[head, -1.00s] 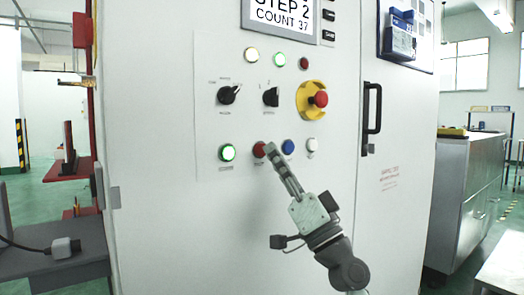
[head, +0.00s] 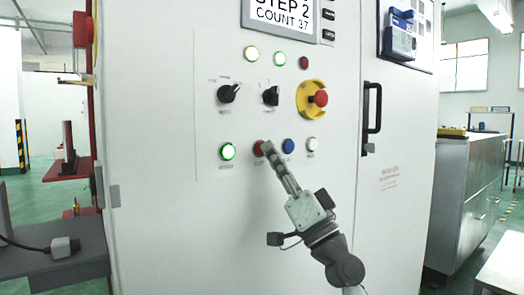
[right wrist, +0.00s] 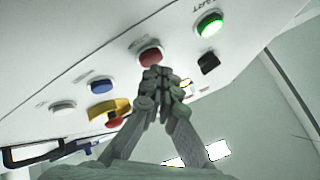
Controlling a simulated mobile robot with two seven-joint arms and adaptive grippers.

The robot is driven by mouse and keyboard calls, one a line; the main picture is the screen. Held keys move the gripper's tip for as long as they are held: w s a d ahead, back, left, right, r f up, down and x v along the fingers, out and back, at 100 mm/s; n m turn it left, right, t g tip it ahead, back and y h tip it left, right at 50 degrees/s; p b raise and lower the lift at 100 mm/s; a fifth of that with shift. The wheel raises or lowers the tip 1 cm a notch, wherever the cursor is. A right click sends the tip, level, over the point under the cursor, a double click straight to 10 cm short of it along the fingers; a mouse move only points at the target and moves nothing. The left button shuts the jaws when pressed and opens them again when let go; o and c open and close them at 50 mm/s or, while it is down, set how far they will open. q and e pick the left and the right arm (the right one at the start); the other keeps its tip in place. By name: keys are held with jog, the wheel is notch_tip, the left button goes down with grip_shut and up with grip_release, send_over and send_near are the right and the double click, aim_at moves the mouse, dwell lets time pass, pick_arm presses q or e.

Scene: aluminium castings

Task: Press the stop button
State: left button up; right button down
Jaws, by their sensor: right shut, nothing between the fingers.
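The red push button (head: 259,148) sits in the lower row of the control panel, between the lit green button (head: 227,151) and the blue button (head: 288,146). My right gripper (head: 268,147) is shut and empty, its fingertips at the red button's right edge in the head view. In the right wrist view the shut fingertips (right wrist: 155,75) are just below the red button (right wrist: 150,56) and overlap its lower part. Whether they touch it cannot be told. A larger red mushroom button (head: 320,98) on a yellow collar is higher on the panel. My left gripper is not in view.
Two black selector knobs (head: 229,93) are above the lower row. A white button (head: 312,144) is to the right of the blue one. A display (head: 281,12) reads STEP 2, COUNT 37. A black door handle (head: 372,118) sticks out at the right.

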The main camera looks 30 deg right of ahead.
jog(key=shift+w, duration=0.4)
dwell(0.6)
jog(key=shift+s, duration=0.85)
jog(key=shift+s, duration=0.1)
jog(key=s, duration=0.4)
jog(key=shift+s+d, duration=0.2)
jog(key=shift+s, duration=0.2)
jog(key=shift+f, duration=0.1)
dwell(0.6)
